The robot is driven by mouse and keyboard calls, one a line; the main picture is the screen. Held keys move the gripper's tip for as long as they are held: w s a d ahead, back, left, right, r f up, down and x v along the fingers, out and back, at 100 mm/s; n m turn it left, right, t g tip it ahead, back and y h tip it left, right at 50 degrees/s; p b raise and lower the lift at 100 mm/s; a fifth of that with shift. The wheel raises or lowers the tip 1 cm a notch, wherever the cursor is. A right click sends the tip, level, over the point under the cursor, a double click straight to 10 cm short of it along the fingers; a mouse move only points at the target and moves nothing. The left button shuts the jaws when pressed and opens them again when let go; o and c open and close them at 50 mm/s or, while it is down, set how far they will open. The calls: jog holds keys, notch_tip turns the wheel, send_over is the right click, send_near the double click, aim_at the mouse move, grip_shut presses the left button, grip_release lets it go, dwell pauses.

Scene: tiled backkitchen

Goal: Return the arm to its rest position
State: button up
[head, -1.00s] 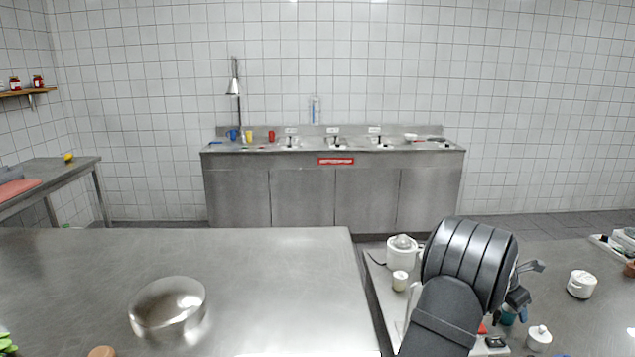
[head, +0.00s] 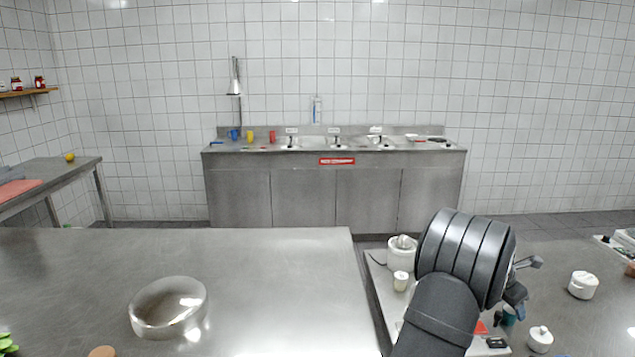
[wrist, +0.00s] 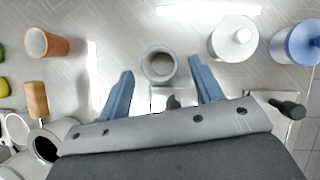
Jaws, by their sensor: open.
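My gripper (wrist: 160,88) shows in the wrist view with its two blue fingers spread apart and nothing held between them. A grey-teal cup (wrist: 159,64), seen from above, stands on the surface ahead of the fingers, in line with the gap and apart from both. In the head view my dark arm rises at the lower right, over the right side of the worktop. The gripper is mostly hidden behind the arm there; its jaws cannot be made out clearly.
A white lidded pot (wrist: 233,40), a blue container (wrist: 297,44) and an orange cup (wrist: 46,43) stand near the fingers. A white juicer (head: 402,252) and cream cup (head: 401,281) stand left of my arm.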

jog(key=v, duration=0.8)
jog(key=shift+r, duration=0.1)
jog(key=x, duration=1.2)
jog(key=shift+f, duration=0.3)
notch_tip(320, 180, up, 5)
jog(key=shift+f, duration=0.1)
jog(key=s+d+r, duration=0.3)
jog(key=s+r, duration=0.4)
jog(key=s, duration=0.5)
notch_tip(320, 180, up, 18)
jog(key=w, duration=0.1)
jog(key=w+a, duration=0.5)
jog(key=a, duration=0.3)
jog(key=w+a, duration=0.5)
jog(key=a, duration=0.3)
jog(key=shift+w+f, duration=0.3)
jog(key=shift+f, duration=0.1)
